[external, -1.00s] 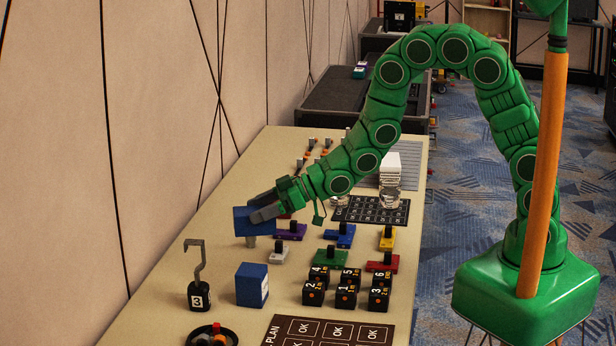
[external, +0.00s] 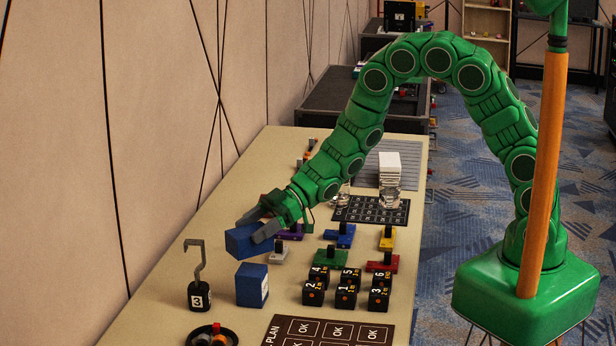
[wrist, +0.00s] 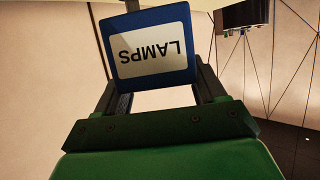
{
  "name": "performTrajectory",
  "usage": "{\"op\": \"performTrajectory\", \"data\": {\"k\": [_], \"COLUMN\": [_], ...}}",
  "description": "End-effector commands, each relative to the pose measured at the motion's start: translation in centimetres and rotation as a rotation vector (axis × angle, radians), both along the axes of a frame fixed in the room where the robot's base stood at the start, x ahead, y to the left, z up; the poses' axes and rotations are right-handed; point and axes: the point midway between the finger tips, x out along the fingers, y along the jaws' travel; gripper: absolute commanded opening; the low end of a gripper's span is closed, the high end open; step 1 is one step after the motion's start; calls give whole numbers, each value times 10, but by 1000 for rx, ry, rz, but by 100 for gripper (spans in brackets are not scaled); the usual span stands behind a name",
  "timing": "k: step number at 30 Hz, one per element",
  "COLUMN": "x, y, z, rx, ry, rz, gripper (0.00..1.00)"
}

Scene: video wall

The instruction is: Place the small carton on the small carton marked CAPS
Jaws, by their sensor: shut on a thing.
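My gripper (external: 257,225) is shut on a small blue carton (external: 242,241), which is tilted in the external view. In the wrist view the carton (wrist: 150,70) sits between the fingers with its white label upside down, reading LAMPS. A second small blue carton (external: 251,286) stands upright on the table, nearer the camera and slightly right of the held one. It has a white label on its right side, too small to read. The held carton looks apart from it, behind it in the picture; its exact height above the table is hard to tell.
A hook on a black block marked 3 (external: 200,295) stands left of the standing carton. A dark round tray (external: 212,336) is in front. The wall runs along the left.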

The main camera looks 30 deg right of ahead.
Motion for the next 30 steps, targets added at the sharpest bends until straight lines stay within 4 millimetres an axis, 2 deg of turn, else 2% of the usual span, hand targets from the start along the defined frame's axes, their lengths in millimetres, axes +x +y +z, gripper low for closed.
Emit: {"op": "performTrajectory", "data": {"k": [3,11,19,30], "x": [0,0,0,0], "y": [0,0,0,0], "z": [-11,-21,-46,-49], "rx": [-1,-1,0,1], "ry": [2,1,1,0], "rz": [0,0,0,0], "gripper": [36,36,36,36]}}
